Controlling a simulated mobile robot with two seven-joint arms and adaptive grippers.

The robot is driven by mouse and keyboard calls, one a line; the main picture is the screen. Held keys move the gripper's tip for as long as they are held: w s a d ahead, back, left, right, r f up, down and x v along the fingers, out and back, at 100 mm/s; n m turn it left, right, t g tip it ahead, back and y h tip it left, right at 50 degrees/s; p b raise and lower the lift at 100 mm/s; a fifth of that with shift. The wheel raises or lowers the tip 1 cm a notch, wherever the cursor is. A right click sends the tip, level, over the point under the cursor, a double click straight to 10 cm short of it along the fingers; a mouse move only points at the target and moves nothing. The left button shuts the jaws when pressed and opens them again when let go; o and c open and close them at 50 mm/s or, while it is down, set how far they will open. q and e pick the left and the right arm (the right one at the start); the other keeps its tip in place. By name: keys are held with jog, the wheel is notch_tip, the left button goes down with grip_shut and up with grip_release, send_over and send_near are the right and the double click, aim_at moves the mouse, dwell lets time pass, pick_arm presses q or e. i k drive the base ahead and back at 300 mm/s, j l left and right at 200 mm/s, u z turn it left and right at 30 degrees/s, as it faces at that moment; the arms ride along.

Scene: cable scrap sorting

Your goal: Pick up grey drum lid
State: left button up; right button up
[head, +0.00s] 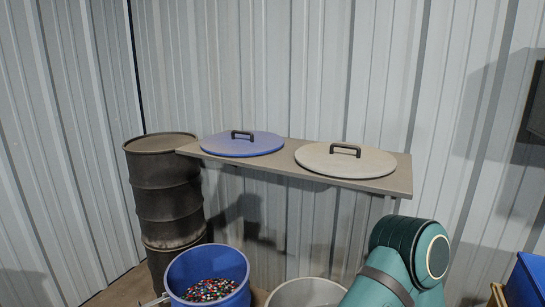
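The grey drum lid (346,164) is a flat beige-grey disc with a dark bar handle (345,149) on top. It lies flat on the right part of a wall shelf (398,180), handle up, and nothing touches it. No gripper shows in the head view. A green and dark arm link of mine (400,265) rises at the lower right, below and in front of the shelf, apart from the lid.
A blue lid (270,144) with a dark handle lies left on the shelf. Rusty dark drums (165,205) stand stacked at the left. A blue drum (240,262) holding colourful scraps and a grey drum (305,291) stand below. A blue container (526,280) is at lower right.

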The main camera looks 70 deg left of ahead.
aim_at(339, 159)
jog(key=u, duration=1.7)
jog(key=l, duration=0.1)
